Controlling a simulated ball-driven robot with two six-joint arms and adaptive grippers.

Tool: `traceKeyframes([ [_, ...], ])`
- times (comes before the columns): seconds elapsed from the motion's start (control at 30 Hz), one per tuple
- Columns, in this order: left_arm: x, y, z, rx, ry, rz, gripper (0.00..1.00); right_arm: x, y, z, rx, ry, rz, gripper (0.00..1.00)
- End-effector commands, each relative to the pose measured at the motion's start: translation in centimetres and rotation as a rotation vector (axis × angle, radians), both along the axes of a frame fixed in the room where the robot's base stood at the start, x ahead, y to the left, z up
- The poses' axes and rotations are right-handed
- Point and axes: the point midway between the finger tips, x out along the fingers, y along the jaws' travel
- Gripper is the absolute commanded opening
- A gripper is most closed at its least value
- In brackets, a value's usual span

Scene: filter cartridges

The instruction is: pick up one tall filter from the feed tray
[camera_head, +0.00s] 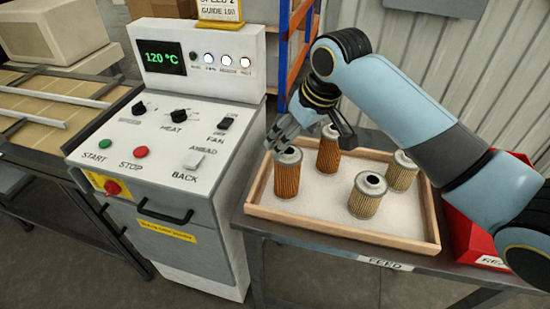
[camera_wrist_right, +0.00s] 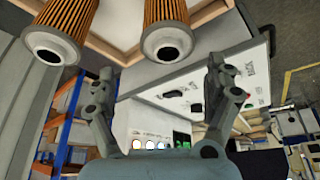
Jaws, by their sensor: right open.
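The feed tray (camera_head: 335,234) holds two tall orange pleated filters with grey caps, a front-left one (camera_head: 287,180) and one farther back (camera_head: 328,157). Both stand upright. My right gripper (camera_head: 311,141) is open and empty above them, its fingers partly covering their tops. In the right wrist view, the open right gripper (camera_wrist_right: 160,72) has one tall filter (camera_wrist_right: 167,12) beyond the gap between its fingertips, apart from them. Another tall filter (camera_wrist_right: 76,16) is off to the left there. My left gripper is not in view.
Two short pale filters, one in front (camera_head: 367,198) and one behind (camera_head: 402,173), stand in the tray's right half. A control machine (camera_head: 160,140) is left of the tray. A red bin (camera_head: 470,235) is on the right. Bare tray floor lies between the filters.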

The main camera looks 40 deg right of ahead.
Motion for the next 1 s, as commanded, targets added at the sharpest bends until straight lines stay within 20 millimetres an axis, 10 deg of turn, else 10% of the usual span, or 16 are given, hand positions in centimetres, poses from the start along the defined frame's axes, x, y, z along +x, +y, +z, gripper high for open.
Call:
traceKeyframes([
  [0.37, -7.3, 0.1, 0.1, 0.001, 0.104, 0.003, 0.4, 1.7, 0.4, -4.3, 0.001, 0.002, -0.001, 0.86],
  [0.7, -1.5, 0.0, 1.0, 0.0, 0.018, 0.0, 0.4, 3.3, 1.2, -8.4, -0.001, 0.002, 0.001, 0.86],
  [1.0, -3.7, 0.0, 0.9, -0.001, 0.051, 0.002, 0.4, 3.4, 1.1, -8.6, -0.002, 0.001, 0.001, 0.8],
])
